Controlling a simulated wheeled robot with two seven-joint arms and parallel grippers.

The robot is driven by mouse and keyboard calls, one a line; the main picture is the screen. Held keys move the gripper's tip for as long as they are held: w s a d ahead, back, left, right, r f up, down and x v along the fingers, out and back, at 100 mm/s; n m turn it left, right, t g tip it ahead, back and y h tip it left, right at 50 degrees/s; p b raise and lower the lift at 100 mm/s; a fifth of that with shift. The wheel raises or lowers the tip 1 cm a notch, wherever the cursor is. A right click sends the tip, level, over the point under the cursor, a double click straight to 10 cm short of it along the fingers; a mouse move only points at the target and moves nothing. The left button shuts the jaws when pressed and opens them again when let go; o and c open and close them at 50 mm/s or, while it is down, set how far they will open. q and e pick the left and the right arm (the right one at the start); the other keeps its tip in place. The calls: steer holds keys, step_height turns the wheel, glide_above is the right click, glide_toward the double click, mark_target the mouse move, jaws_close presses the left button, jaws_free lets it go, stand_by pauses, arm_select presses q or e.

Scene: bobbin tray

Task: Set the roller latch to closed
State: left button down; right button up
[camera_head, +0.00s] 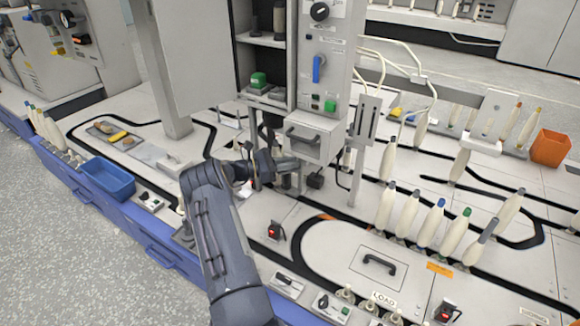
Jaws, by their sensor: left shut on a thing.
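My left arm rises from the bottom edge and bends right at the wrist. My left gripper (286,163) is at the foot of the control column, just below the grey box with a dark handle (302,136). It is shut on a small part there, which I take to be the roller latch. The gripper and wrist hide most of that part, so its setting cannot be read. My right gripper does not show.
The control column (322,60) has a blue lever (318,68). White bobbins (432,222) stand in a row at right. A black-handled hatch (378,264) lies in front. A blue bin (107,178) and orange bin (550,147) stand at the sides.

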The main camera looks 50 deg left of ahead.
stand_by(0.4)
arm_select(q)
steer(key=c, duration=1.4)
jaws_free()
steer(key=shift+o, duration=0.2)
steer(key=p+v, duration=0.2)
steer(key=v, duration=0.6)
steer(key=shift+w+a, duration=0.1)
steer(key=shift+c, duration=0.2)
